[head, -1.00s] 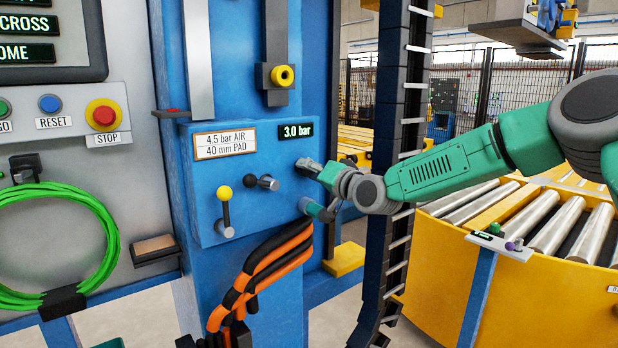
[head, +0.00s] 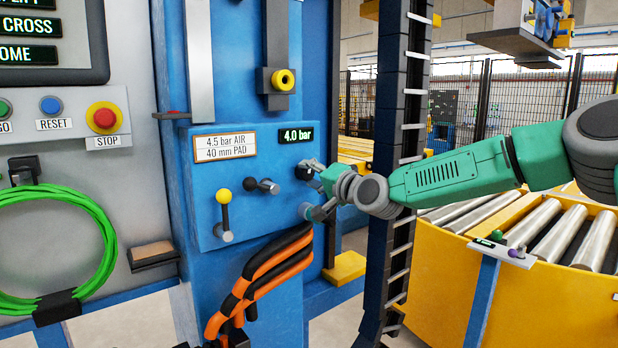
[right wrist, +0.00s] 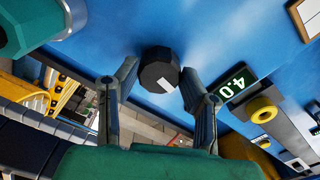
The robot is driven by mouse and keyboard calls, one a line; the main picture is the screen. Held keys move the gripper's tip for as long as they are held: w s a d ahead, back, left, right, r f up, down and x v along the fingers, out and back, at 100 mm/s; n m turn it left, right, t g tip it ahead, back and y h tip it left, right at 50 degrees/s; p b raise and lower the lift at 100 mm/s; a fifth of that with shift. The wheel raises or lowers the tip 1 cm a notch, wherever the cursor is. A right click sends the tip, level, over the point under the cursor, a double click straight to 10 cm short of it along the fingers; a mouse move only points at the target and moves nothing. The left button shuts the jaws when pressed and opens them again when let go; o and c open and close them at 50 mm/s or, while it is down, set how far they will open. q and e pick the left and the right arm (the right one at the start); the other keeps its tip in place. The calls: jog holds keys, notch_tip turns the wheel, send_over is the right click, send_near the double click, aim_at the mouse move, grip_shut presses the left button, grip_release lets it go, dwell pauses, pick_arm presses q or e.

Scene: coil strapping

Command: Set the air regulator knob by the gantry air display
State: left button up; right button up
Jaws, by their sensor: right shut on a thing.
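The air regulator knob (right wrist: 158,66) is dark and faceted with a white mark, on the blue gantry panel. In the head view the knob (head: 303,173) is partly covered by my right gripper (head: 314,170). In the right wrist view the fingers of my right gripper (right wrist: 160,80) are on either side of the knob, shut on it. The air display (head: 297,135) above reads 4.0 bar in green. It also shows, turned, in the right wrist view (right wrist: 237,84). My left gripper is out of view.
A yellow-knobbed lever (head: 224,212) and a black knob with a grey stem (head: 266,186) stick out left of the regulator knob. Orange and black hoses (head: 262,275) hang below. A dark cable chain (head: 397,150) stands beside my right forearm. A roller conveyor (head: 560,240) is at right.

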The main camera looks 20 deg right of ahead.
jog(key=shift+f, duration=0.5)
jog(key=o, duration=1)
jog(key=shift+s, duration=0.1)
jog(key=shift+o, duration=0.7)
jog(key=shift+d+r, duration=0.25)
jog(key=v, duration=1.2)
